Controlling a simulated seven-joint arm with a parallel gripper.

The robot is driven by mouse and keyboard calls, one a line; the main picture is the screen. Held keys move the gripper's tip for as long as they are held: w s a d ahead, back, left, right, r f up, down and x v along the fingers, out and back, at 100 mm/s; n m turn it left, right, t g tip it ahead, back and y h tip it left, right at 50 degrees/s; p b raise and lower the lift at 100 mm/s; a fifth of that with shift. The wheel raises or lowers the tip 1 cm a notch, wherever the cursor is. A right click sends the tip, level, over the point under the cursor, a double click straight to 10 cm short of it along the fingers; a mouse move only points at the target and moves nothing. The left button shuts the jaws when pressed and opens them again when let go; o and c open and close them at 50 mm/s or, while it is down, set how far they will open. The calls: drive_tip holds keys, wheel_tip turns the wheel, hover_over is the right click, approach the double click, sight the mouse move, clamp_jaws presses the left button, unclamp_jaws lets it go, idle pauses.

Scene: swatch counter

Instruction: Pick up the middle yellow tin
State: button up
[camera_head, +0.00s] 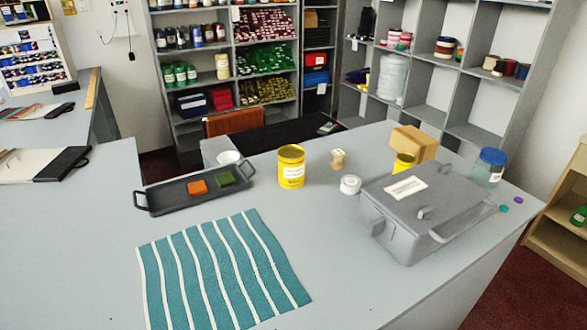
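I see two yellow tins on the grey counter (370,287). The larger yellow tin (291,172) stands upright in the open near the middle, with a pale label low on its front. The smaller yellow tin (403,163) is farther right, behind the grey case (425,200), which hides its lower part. I cannot make out a third yellow tin, so which one is the middle tin is unclear. My gripper is not in view.
Left of the larger tin lies a dark tray (165,199) with an orange block (197,188) and a green block (225,179). A white roll (350,184) and small wooden piece (338,158) sit to its right. A striped teal cloth (220,270) lies in front. A cardboard box (415,143) and blue-lidded jar (489,167) stand right.

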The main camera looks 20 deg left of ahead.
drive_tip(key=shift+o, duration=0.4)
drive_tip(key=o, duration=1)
